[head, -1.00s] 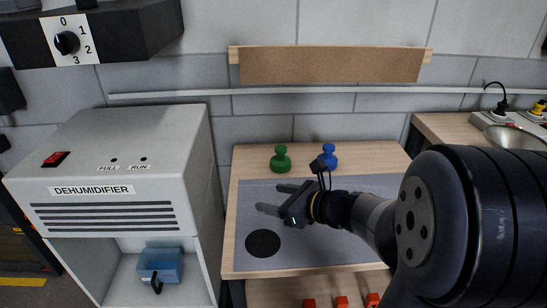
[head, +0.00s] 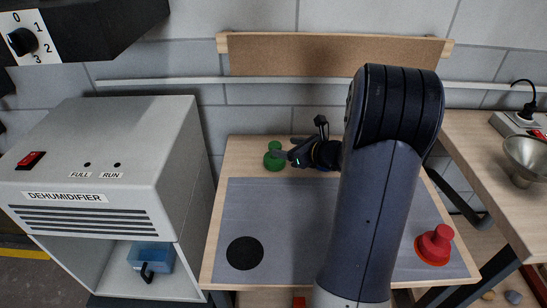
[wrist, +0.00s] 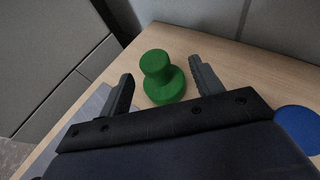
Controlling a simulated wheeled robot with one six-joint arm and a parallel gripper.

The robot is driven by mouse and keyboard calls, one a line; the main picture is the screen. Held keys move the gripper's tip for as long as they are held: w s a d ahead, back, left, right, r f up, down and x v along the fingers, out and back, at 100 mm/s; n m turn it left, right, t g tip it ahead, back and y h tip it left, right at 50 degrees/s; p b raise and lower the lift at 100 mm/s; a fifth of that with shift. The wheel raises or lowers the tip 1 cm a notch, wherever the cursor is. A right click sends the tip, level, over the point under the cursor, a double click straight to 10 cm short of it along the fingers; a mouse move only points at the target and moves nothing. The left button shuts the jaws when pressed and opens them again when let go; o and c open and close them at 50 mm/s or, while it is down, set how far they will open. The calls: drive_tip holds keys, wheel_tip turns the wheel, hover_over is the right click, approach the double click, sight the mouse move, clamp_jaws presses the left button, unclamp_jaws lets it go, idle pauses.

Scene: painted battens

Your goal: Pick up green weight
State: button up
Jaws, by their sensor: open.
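The green weight (head: 274,158) stands upright on the wooden table at its back left. It has a wide round base and a knob on top. In the wrist view the green weight (wrist: 162,78) lies between and just beyond the two fingertips. My gripper (head: 283,147) is open and reaches it from the right; in the wrist view the gripper (wrist: 160,75) has one finger on each side, with nothing held. I cannot tell whether a finger touches it. The blue weight (wrist: 298,128) shows only partly at the right edge of the wrist view and is hidden by my arm in the head view.
A red weight (head: 435,245) stands at the table's right on the grey mat (head: 290,220). A black disc (head: 245,253) marks the mat's front left. The dehumidifier (head: 100,190) stands left of the table, and a wall with a brown board (head: 330,57) rises behind.

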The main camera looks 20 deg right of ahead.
sight(276, 145)
drive_tip(key=x, duration=0.4)
drive_tip(key=shift+a, duration=0.45)
drive_tip(key=shift+w+a+f, duration=0.15)
drive_tip(key=shift+w+a, duration=0.05)
drive_tip(key=shift+w, duration=0.3)
drive_tip(key=shift+c, duration=0.4)
clamp_jaws()
